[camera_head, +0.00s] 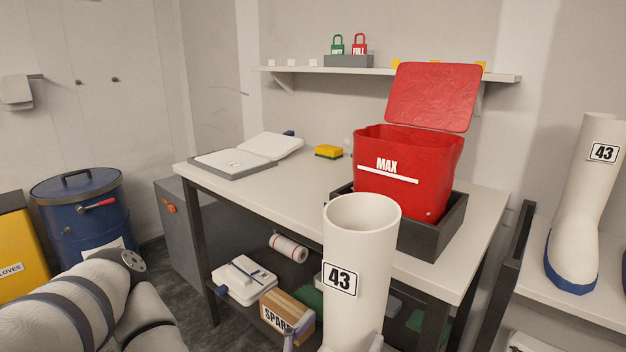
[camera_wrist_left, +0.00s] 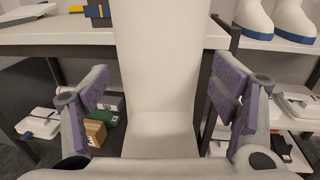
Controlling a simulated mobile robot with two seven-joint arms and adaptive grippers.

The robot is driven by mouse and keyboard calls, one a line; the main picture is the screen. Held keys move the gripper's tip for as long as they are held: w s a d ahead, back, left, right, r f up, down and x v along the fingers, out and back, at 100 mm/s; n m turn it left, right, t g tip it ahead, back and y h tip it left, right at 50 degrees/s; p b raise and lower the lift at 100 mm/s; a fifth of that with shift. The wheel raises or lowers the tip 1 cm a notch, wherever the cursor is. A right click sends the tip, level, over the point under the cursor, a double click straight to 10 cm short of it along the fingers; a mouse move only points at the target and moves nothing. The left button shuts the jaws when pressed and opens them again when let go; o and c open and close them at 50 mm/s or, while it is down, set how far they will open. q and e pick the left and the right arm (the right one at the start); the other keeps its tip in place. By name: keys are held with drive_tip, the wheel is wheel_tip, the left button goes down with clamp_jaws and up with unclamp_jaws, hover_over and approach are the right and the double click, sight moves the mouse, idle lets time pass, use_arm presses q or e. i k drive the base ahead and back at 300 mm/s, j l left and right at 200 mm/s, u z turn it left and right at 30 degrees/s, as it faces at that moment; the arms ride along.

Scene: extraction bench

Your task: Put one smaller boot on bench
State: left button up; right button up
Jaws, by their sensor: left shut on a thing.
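A tall white boot (camera_head: 360,255) marked 43 stands upright in front of the white-topped bench (camera_head: 300,198). Its shaft (camera_wrist_left: 158,80) fills the middle of the left wrist view. My left gripper (camera_head: 332,343) is shut on this boot low down, with purple pads (camera_wrist_left: 160,100) on either side. The boot's foot is hidden below the picture. Another white boot (camera_head: 578,215), also marked 43 and with a blue sole, stands on the white rack at the right. The left wrist view shows two boots there, one of them nearer the bench (camera_wrist_left: 252,18). My right gripper is not in view.
A red open-lidded bin (camera_head: 405,190) in a dark tray (camera_head: 440,235) takes up the bench's right part. The front-left top is clear. A cardboard box (camera_head: 288,315) is on the lower shelf.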

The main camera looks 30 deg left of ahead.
sight(314, 190)
drive_tip(key=j, duration=0.6)
drive_tip(key=k+j+z, duration=0.15)
drive_tip(key=j, duration=1.1)
drive_tip(key=k+z, duration=0.05)
